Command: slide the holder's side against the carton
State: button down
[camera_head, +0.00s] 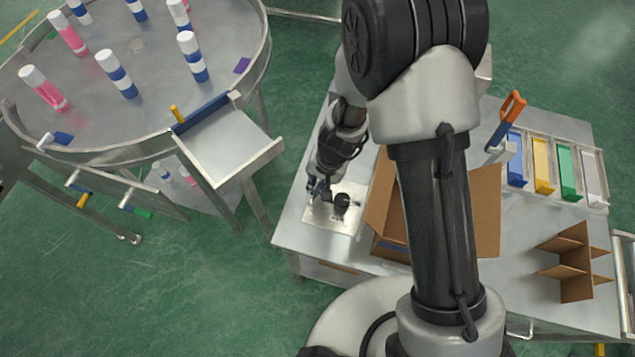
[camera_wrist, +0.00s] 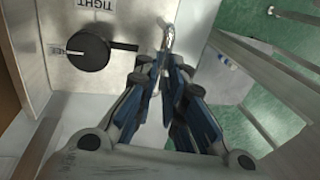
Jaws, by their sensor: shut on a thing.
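The holder (camera_head: 322,222) is a pale metal block on the table's left part. A black knob (camera_head: 341,203) sits on its top. In the wrist view the holder's face (camera_wrist: 110,18) shows the black knob (camera_wrist: 86,53) and the word TIGHT. My gripper (camera_wrist: 166,68) is shut on the holder's metal handle (camera_wrist: 168,38); in the head view my gripper (camera_head: 318,186) is at the holder's left side. The open brown carton (camera_head: 486,210) stands right of the holder, partly hidden by my arm. I cannot tell whether holder and carton touch.
Coloured bins (camera_head: 542,170) and an orange-handled tool (camera_head: 512,106) are at the table's back right. A cardboard divider (camera_head: 568,262) stands at the right. A round metal table (camera_head: 150,75) with several bottles is at the left, with a side tray (camera_head: 228,150) near the holder.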

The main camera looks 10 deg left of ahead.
jog(key=d+b, duration=0.3)
jog(key=d, duration=0.1)
jog(key=shift+s+f+b, duration=0.1)
jog(key=shift+f+b, duration=0.05)
jog(key=shift+b, duration=0.15)
jog(key=shift+s+d, duration=0.1)
jog(key=shift+d, duration=0.45)
jog(key=c, duration=1.7)
grip_release()
jog(key=shift+o, duration=0.2)
jog(key=shift+r, duration=0.3)
notch_tip(320, 180, up, 12)
jog(key=d, duration=0.2)
jog(key=shift+d+f, duration=0.15)
jog(key=shift+f, duration=0.1)
